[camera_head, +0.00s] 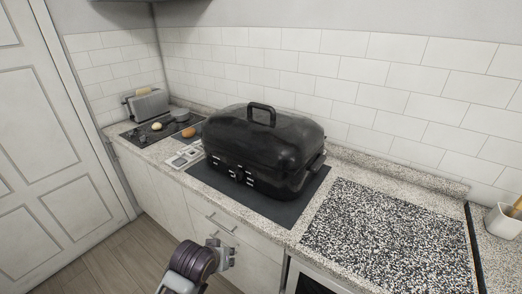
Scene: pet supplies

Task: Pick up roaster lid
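The roaster (235,178) is a large black oven on a dark mat on the counter. Its domed dark lid (292,132) sits closed on top, with an arched black handle (262,106) at the top. My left gripper (229,256) is low in front of the counter, near the drawer fronts. It is well below and apart from the lid, and the view does not show clearly whether its fingers are open. My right gripper is not in view.
A toaster (150,104), a dark cooktop (142,135) and small round items stand left of the roaster. A speckled board (390,235) lies on the right. A white utensil holder (503,222) stands at the far right. Tiled wall (400,80) is behind.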

